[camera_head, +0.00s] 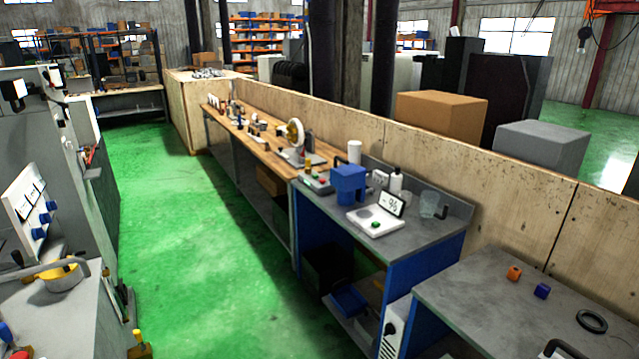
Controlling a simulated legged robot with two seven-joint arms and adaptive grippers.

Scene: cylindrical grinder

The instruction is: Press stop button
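No clearly marked stop button can be made out. A small grey control box (317,183) with tiny red and green spots, possibly buttons, stands on the bench beside a blue device. A white device (376,220) with a tilted display has a round green spot on its base. At the left edge is a grey machine (30,125) with a white panel (32,203) bearing several blue knobs. Neither of my grippers can be made out in the view.
A wooden-topped bench (225,112) with small parts runs along a wooden partition (520,205). A blue device (348,183) and a clear cup (428,204) stand on the grey bench. An orange block (514,273) and blue block (542,291) lie at right. The green floor aisle (190,260) is clear.

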